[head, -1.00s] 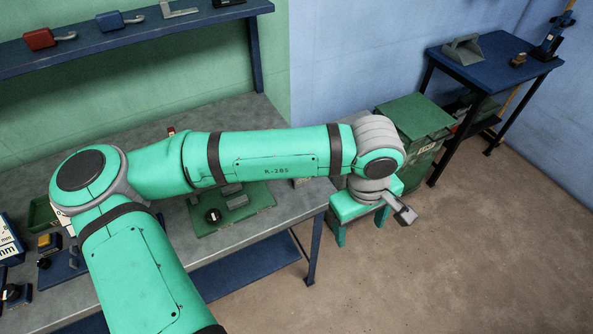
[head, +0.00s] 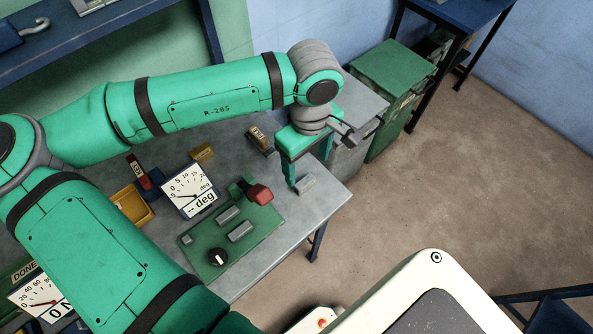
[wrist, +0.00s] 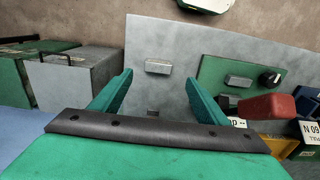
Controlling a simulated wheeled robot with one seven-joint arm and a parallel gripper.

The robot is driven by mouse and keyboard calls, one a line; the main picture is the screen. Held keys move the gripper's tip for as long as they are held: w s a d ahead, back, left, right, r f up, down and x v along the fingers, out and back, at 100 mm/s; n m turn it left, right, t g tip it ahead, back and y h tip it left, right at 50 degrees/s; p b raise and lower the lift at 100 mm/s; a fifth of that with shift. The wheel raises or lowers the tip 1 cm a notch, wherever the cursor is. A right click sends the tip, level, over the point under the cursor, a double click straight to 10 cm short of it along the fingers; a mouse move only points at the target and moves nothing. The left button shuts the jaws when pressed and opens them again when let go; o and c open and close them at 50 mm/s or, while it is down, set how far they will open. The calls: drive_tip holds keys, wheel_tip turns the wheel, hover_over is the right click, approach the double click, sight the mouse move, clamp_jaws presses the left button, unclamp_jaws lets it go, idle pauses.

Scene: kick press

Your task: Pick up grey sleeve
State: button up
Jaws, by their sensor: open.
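A small grey block (head: 307,184), likely the grey sleeve, lies alone on the grey bench near its right end. It also shows in the wrist view (wrist: 158,66), just beyond my fingertips and between their lines. My gripper (head: 306,168) is open and empty, pointing down above the bench close to this block. In the wrist view my two green fingers (wrist: 158,82) stand apart with the bench between them. I cannot tell the exact height of the fingertips above the bench.
A green board (head: 215,263) holds more grey blocks (head: 240,231), a black knob (head: 218,257) and a red part (head: 258,193). A dial gauge (head: 188,190) and yellow bin (head: 133,205) stand left of it. A green cabinet (head: 390,75) stands beyond the bench. The bench around the lone block is clear.

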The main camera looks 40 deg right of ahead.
sight(305, 181)
drive_tip(key=f, duration=1)
drive_tip(key=shift+w+d+f, duration=0.1)
drive_tip(key=shift+w+f, duration=0.1)
drive_tip(key=shift+w, duration=0.1)
drive_tip(key=c, duration=1.2)
